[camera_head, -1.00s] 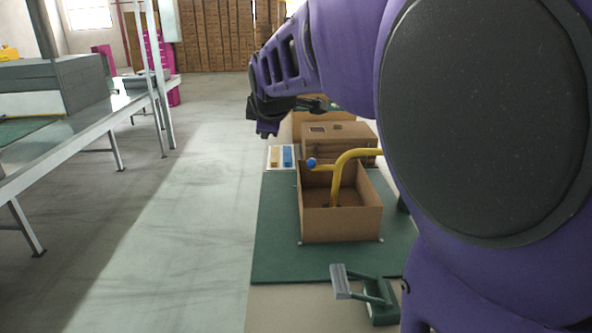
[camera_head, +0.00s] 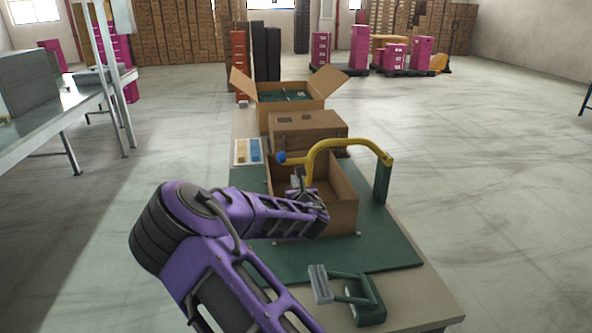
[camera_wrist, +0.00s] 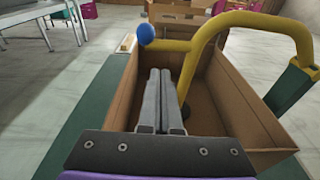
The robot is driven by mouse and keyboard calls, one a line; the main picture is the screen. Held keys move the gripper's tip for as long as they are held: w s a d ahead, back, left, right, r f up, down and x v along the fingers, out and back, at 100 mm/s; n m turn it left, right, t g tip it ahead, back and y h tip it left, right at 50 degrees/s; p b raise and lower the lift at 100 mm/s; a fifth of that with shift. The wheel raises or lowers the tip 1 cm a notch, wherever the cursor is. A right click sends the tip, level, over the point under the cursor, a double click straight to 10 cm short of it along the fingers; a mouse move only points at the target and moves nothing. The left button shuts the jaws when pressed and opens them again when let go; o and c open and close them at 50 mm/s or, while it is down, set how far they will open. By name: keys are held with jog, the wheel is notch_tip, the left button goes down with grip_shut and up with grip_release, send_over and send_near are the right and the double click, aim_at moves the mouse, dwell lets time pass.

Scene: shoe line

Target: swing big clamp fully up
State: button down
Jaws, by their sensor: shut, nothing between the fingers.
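The big clamp (camera_head: 335,146) is a yellow bent bar with a blue ball (camera_head: 281,157) at its left end and a green post (camera_head: 382,181) at its right. It lies across the open cardboard box (camera_head: 343,212), with a yellow leg reaching down inside. It also shows in the wrist view (camera_wrist: 250,20), its blue ball (camera_wrist: 146,34) at the upper left. My gripper (camera_head: 298,177) is shut and empty over the box. In the wrist view its closed fingers (camera_wrist: 160,76) end just below the ball and bar in the picture; I cannot tell whether they touch.
A small green clamp with a grey handle (camera_head: 320,284) sits at the table's (camera_head: 430,301) front. Behind the box stand a closed carton (camera_head: 312,131) and an open carton (camera_head: 290,105). A tray with yellow and blue pieces (camera_head: 240,152) lies left of them. A metal bench (camera_head: 50,130) stands far left.

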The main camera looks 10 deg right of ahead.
jog(key=w+f, duration=0.2)
jog(key=w, duration=0.7)
jog(key=shift+w+d+n+b, duration=0.2)
jog(key=shift+w+n+b, duration=0.1)
jog(key=shift+w, duration=0.1)
